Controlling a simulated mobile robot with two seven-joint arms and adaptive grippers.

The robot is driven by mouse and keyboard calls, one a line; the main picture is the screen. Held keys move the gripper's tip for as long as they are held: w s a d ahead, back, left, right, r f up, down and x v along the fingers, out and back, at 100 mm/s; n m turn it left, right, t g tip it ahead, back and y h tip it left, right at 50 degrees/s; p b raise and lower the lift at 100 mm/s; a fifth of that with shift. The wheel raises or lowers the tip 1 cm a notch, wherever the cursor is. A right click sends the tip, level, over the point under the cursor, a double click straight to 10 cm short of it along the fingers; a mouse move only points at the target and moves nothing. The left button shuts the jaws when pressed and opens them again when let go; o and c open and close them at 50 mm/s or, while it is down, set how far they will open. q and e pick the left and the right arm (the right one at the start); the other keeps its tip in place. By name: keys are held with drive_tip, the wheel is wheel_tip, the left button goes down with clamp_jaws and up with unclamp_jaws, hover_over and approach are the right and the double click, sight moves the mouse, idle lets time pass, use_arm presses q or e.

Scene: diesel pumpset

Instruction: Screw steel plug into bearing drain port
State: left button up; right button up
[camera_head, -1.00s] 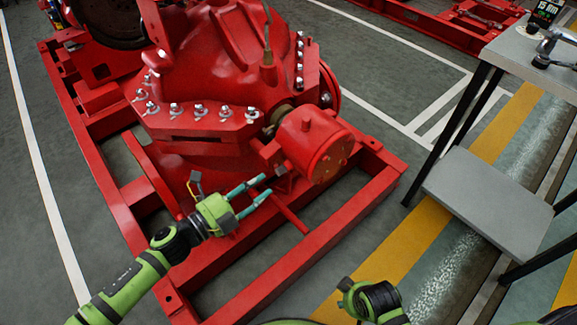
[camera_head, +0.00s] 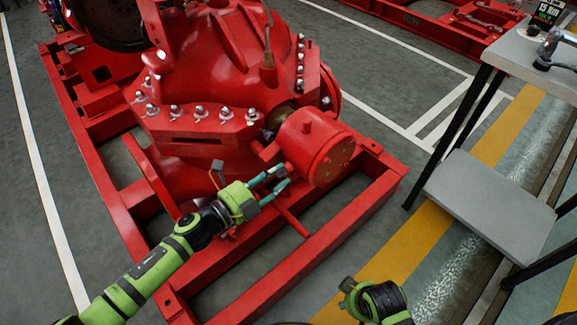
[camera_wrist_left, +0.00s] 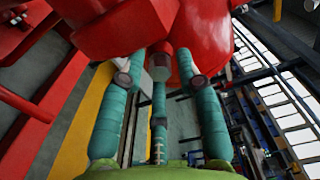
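The red bearing housing (camera_head: 318,150) is a short drum at the end of the red pump. My left gripper (camera_head: 282,180) is at its lower left side, teal fingers pointing at it. In the left wrist view a short grey cylinder, the steel plug (camera_wrist_left: 160,62), sits between the fingertips, which close in around it. Its far end is against or very close to the red housing (camera_wrist_left: 185,25); I cannot tell which. The drain port is hidden. My right gripper (camera_head: 372,300) is low in the head view, its fingers not showing.
The red base frame (camera_head: 310,245) runs below the housing, with a thin red bar (camera_head: 292,220) near my left gripper. A grey table with a lower shelf (camera_head: 485,205) stands at the right. Open floor with yellow lines (camera_head: 400,255) lies between frame and table.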

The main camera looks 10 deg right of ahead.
idle(0.8)
use_arm(q)
clamp_jaws()
